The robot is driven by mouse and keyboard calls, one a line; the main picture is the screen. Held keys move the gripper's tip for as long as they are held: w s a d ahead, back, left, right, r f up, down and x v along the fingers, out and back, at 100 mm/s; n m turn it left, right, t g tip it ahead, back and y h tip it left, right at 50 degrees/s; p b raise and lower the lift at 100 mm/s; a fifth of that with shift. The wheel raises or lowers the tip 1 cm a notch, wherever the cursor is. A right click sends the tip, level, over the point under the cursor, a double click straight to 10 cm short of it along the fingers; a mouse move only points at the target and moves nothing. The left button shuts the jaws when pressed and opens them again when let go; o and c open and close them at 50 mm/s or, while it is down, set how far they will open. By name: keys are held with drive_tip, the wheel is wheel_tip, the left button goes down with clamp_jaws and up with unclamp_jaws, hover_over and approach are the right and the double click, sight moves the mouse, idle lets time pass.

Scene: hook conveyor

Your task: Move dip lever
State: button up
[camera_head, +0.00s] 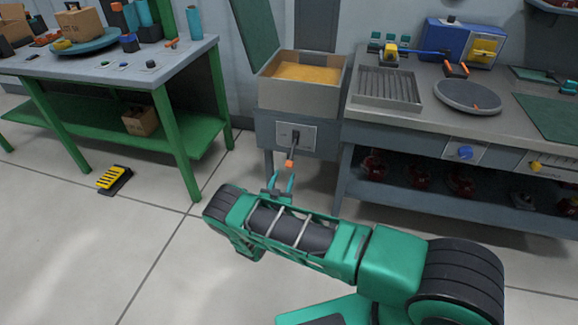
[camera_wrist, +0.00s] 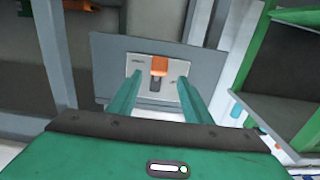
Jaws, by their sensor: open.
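The dip lever (camera_head: 290,163) is a dark shaft with an orange tip, angled downward from a pale plate (camera_head: 309,135) on the front of the dip tank's stand. The tank (camera_head: 289,94) above it holds yellow-orange contents. My gripper (camera_head: 282,178) is open with teal fingers, just below and in front of the lever's tip. In the wrist view, the lever's orange tip (camera_wrist: 159,65) shows between the lines of my two fingers (camera_wrist: 156,90), with nothing gripped. I cannot tell whether the tip is between the fingertips in depth or beyond them.
A grey workbench (camera_head: 433,81) stands close on the right, with a tray (camera_head: 387,89), a round plate (camera_head: 468,96) and a blue knob (camera_head: 465,152). A green-legged table (camera_head: 110,68) stands on the left. A yellow-topped pedal (camera_head: 114,179) lies on the floor. The floor between is clear.

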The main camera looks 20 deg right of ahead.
sight(289, 164)
drive_tip(key=x, duration=0.9)
clamp_jaws()
drive_tip(key=shift+a, duration=0.15)
